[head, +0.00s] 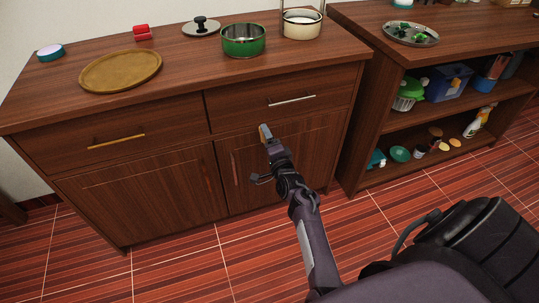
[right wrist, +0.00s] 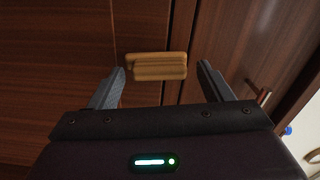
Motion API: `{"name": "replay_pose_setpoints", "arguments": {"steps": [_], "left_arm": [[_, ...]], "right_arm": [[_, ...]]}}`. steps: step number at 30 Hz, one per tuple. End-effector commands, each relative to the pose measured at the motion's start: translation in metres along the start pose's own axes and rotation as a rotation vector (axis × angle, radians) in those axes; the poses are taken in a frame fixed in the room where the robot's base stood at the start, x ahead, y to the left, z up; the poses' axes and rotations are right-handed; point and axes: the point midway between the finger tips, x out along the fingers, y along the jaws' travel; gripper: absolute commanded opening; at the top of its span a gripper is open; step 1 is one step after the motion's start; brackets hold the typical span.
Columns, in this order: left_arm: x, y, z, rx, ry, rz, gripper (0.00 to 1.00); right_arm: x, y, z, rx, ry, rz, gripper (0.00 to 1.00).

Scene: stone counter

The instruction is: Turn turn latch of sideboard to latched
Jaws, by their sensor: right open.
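The sideboard (head: 135,195) is dark brown wood with two drawers above two doors. Its turn latch shows in the right wrist view as a tan bar (right wrist: 156,66), lying crosswise in the picture near a dark panel seam. In the head view, the latch is mostly hidden by my right gripper (head: 269,140), which is at the upper part of the right door. In the right wrist view, my right gripper (right wrist: 161,82) is open. Its two grey fingers stand apart on either side of the bar, and I see no contact. My left gripper is out of view.
A drawer handle (head: 291,99) is just above my right gripper; door handles (head: 234,168) are lower left. A green pot (head: 243,40) and brown tray (head: 121,71) stand on top. An open shelf unit (head: 380,120) stands right. Tiled floor in front is clear.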

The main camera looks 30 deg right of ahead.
Motion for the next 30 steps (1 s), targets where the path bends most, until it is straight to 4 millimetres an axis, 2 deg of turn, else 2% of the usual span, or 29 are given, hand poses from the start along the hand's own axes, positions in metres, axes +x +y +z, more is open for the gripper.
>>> {"name": "replay_pose_setpoints", "arguments": {"steps": [7,18,30], "left_arm": [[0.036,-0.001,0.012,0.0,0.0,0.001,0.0],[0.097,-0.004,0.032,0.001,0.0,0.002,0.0],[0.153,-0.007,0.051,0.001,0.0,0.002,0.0]], "right_arm": [[-0.001,0.006,-0.006,-0.36,-0.001,-0.003,0.73],[0.0,-0.004,-0.015,-0.956,0.001,-0.004,0.73],[-0.001,-0.015,-0.017,-1.385,0.002,-0.003,0.73]]}}
